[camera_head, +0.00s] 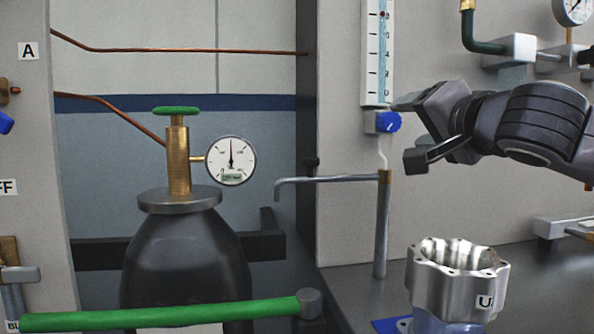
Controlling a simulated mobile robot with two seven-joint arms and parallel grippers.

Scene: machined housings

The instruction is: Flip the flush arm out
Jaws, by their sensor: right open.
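The flush arm (328,180) is a thin grey metal tube at the middle of the head view. My right gripper (405,132) comes in from the right, open and empty. It is above and right of the post and seems apart from the flush arm. My left gripper is out of view.
A flowmeter (376,55) with a blue knob (388,122) is on the panel beside my right gripper. A dark cylinder (185,270) with a gauge (231,160) stands left. A green bar (160,316) crosses the lower left. Dark bench lies clear behind the housing.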

